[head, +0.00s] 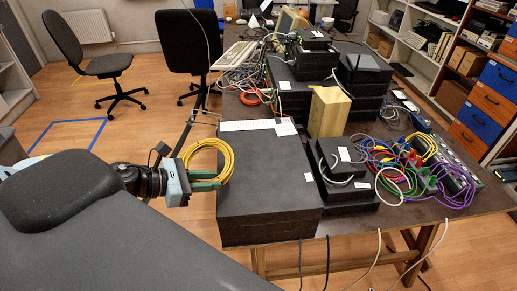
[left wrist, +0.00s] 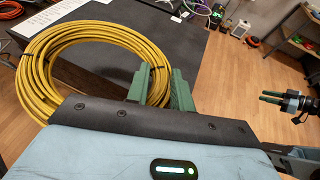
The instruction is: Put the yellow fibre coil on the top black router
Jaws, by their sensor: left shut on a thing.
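The yellow fibre coil (head: 229,150) hangs at the left edge of a wide stack of black boxes. My left gripper (head: 207,183) has its green fingers shut on the coil's lower part. The left wrist view shows the coil (left wrist: 42,75) passing between the green fingers (left wrist: 158,88), with dark ties around it. The top black router (head: 265,178) seems to be the wide flat upper box of this near stack; a white label lies on it. Whether the coil touches its edge I cannot tell. My right gripper (left wrist: 272,97) shows small at the right of the left wrist view; its opening is unclear.
Smaller black boxes (head: 343,165) with a white cable stand right of the wide stack. A wooden block (head: 328,112) stands behind them. Tangled coloured cables (head: 415,165) lie at the right. More black boxes (head: 290,95) stand behind. The wide box's top is mostly bare.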

